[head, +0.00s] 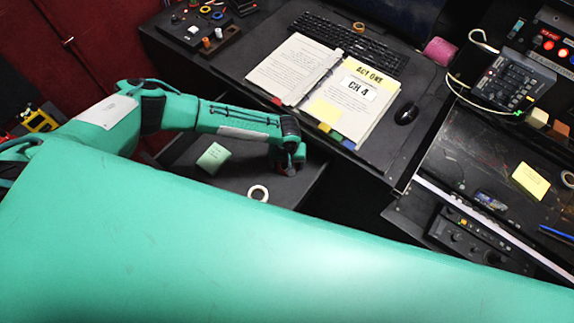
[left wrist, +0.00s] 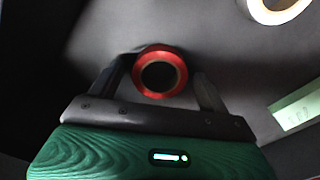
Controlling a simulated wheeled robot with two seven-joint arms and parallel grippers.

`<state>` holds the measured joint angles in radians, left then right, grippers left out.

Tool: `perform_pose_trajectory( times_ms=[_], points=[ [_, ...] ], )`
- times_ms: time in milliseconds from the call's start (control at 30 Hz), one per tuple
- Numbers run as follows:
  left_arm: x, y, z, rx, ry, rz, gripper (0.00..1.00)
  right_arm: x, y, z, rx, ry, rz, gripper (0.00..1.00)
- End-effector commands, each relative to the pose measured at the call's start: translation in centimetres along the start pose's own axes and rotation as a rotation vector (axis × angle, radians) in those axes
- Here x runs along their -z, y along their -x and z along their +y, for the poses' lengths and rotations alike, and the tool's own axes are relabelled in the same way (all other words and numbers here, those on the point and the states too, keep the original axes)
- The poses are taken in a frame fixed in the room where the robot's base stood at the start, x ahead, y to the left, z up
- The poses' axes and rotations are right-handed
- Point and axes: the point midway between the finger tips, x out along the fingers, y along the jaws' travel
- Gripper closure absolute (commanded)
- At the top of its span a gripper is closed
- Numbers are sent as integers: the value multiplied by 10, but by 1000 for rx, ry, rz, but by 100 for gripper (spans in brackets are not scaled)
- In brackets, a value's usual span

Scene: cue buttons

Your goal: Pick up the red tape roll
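The red tape roll (left wrist: 160,93) lies flat on a dark surface in the left wrist view, with its dark hole facing the camera. My left gripper (left wrist: 163,80) is open, with one finger on each side of the roll. The left finger looks very close to the roll's edge; I cannot tell whether it touches. A small gap shows at the right finger. In the head view my left gripper (head: 287,168) points down at the dark surface and mostly hides the roll (head: 283,186). My right gripper is not in view.
A white tape roll (head: 258,192) and a pale green note pad (head: 213,156) lie near the left gripper on the same low dark surface (head: 235,178). The desk behind holds an open binder (head: 352,103), a keyboard (head: 345,40) and a mouse (head: 406,113).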

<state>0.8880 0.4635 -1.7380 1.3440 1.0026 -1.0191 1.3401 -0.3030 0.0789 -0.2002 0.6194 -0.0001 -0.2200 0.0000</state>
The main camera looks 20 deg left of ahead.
Motion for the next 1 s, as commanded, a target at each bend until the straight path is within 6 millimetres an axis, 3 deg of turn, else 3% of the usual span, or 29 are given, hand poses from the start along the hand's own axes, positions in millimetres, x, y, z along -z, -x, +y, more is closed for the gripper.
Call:
perform_pose_trajectory(
  times_ms=[33,200,667,867,1000],
  points=[
    [0,0,0,0,0,0,31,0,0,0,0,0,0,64],
    [0,0,0,0,0,0,64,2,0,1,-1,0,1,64],
    [0,8,0,0,1,-1,64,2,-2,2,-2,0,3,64],
    [0,32,-1,-1,1,0,64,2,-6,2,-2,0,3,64],
    [1,60,-1,-2,0,2,64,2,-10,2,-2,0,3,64]
  ],
)
